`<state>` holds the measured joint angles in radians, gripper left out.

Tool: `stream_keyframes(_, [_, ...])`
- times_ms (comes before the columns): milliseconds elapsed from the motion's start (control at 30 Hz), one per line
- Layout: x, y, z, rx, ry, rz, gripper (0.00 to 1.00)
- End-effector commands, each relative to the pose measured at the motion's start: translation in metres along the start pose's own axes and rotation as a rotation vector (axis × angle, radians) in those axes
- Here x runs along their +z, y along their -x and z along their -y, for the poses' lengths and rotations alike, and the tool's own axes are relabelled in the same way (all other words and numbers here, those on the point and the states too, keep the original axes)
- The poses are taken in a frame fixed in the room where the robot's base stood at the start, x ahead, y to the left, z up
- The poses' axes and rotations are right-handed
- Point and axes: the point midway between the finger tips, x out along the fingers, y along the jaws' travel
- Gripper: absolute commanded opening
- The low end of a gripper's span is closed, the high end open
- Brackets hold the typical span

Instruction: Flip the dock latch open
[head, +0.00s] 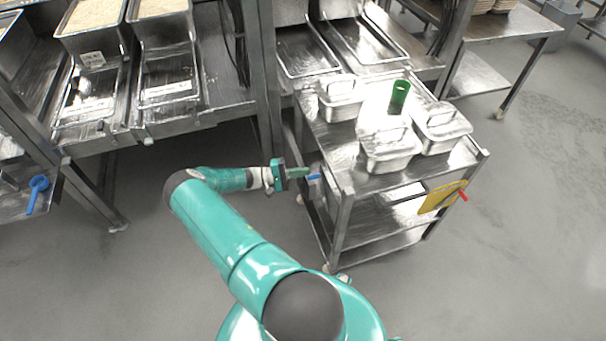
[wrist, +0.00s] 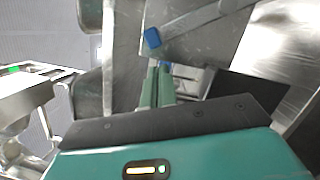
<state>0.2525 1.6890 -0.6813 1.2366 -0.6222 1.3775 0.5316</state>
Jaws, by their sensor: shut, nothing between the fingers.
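The dock latch appears to be the metal lever with a blue tip (wrist: 152,38) in the wrist view, slanting up to the right from that tip. A blue piece (head: 313,177), likely the same tip, shows at the left side of the metal cart in the head view. My gripper (head: 303,172) points right toward it, its green fingers shut and empty. In the wrist view my gripper (wrist: 162,68) has its fingertips just below the blue tip. I cannot tell whether they touch it.
The cart (head: 345,195) carries several lidded steel pans (head: 390,148) and a green cup (head: 399,95). A yellow panel (head: 440,197) with a red part is on its right side. Steel racks with rice bins (head: 95,15) stand behind. The floor in front is clear.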

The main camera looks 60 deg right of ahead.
Motion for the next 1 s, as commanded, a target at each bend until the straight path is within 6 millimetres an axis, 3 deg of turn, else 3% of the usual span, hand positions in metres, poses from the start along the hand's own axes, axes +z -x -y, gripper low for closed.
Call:
stream_keyframes(200, [0.015,-0.004,0.0,0.0,0.001,0.001,0.0])
stream_keyframes(1000, [0.022,-0.005,-0.003,-0.014,-0.058,0.001,0.0])
